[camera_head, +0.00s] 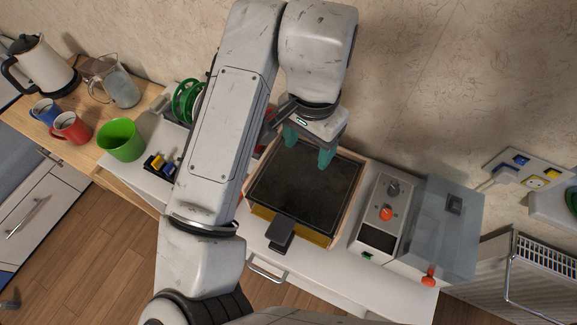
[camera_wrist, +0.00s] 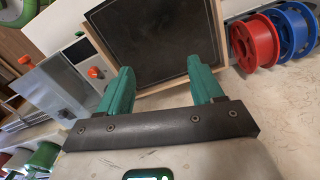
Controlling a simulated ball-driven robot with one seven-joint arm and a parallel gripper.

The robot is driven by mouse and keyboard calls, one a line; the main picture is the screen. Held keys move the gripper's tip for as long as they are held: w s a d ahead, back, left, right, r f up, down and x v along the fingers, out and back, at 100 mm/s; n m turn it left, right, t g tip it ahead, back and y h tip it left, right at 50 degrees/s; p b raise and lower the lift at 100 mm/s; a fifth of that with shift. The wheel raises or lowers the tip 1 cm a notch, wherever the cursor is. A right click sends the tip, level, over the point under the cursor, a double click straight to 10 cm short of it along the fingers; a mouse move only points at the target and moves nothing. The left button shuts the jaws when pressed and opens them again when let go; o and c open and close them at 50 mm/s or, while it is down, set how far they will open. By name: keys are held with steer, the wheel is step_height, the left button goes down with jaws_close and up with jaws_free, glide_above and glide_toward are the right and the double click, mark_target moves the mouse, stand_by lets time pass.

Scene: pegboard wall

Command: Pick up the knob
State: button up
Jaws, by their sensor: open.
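A round orange knob (camera_head: 386,213) sits on the light control panel right of the dark tray in the head view. A grey knob (camera_head: 393,189) sits just behind it. A further orange knob (camera_head: 429,279) is at the front of the clear box. I cannot tell which knob is meant. The wrist view shows an orange knob (camera_wrist: 93,72) at upper left. My gripper (camera_head: 308,147), with teal fingers, is open and empty above the back part of the dark tray, left of the panel knobs. Its fingers also show in the wrist view (camera_wrist: 163,78).
The wood-framed dark tray (camera_head: 300,190) lies under my gripper. The clear box (camera_head: 440,230) stands right of the panel. Red (camera_wrist: 254,42) and blue spools (camera_wrist: 294,32) stand beside the tray. The wall rises behind.

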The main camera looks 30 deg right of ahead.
glide_above(308, 175)
steer(key=f, duration=0.3)
steer(key=a+f, duration=0.1)
steer(key=f, duration=0.1)
steer(key=shift+f, duration=0.1)
steer(key=shift+d+f+p, duration=0.25)
steer(key=shift+f+p, duration=0.05)
steer(key=shift+f, duration=1.05)
steer(key=shift+d+f+p, duration=0.2)
steer(key=shift+f+p, duration=0.05)
steer(key=shift+f, duration=1.1)
steer(key=c, duration=1.1)
steer(key=shift+r, duration=0.15)
